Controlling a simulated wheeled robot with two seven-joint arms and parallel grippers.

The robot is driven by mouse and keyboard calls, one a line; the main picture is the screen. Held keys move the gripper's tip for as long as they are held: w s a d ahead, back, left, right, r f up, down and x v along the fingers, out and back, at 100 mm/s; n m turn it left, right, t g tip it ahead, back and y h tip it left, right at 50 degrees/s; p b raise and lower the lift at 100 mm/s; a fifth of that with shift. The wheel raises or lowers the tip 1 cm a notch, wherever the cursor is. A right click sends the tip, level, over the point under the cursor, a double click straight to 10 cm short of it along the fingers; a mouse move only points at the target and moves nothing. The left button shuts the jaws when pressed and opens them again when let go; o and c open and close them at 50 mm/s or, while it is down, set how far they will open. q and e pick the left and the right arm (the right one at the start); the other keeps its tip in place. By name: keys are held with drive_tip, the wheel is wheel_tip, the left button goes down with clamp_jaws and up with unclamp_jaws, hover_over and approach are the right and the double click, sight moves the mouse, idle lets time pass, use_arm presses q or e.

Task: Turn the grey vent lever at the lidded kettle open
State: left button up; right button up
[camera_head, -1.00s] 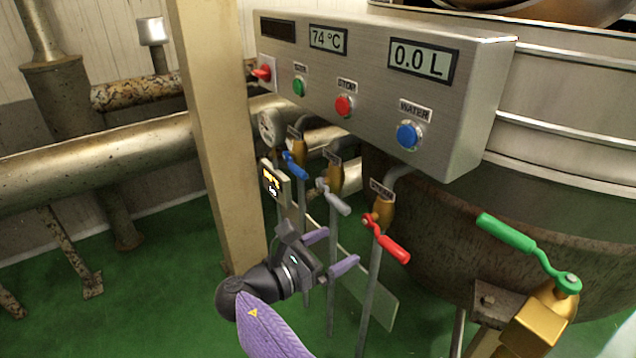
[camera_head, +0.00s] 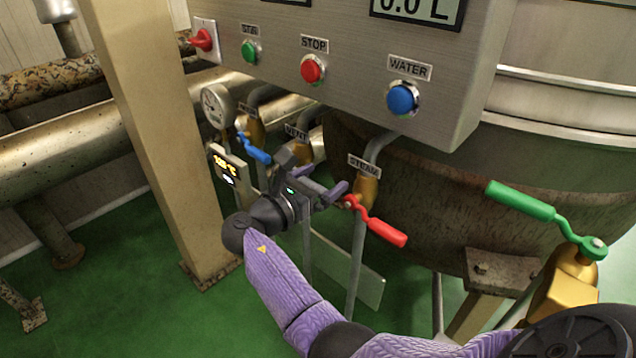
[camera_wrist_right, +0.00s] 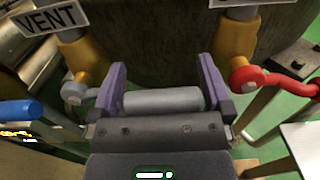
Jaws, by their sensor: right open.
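The grey vent lever (camera_wrist_right: 163,100) lies crosswise between the two purple fingers of my right gripper (camera_wrist_right: 170,88) in the right wrist view. The fingers stand apart at either end of its grey grip, and the gripper is open. Its pivot joins a brass valve (camera_wrist_right: 88,62) under the VENT label (camera_wrist_right: 48,17). In the head view my right gripper (camera_head: 322,180) is in front of the VENT pipe and hides the lever. The kettle (camera_head: 440,195) stands behind the levers. My left gripper is not in view.
The red steam lever (camera_head: 375,222) is close to the right of the gripper, the blue lever (camera_head: 254,148) to its left. A green lever (camera_head: 520,200) stands further right. The grey control box (camera_head: 350,75) hangs above. A beige post (camera_head: 160,130) stands left.

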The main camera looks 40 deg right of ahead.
drive_tip(key=shift+c, duration=1.4)
clamp_jaws()
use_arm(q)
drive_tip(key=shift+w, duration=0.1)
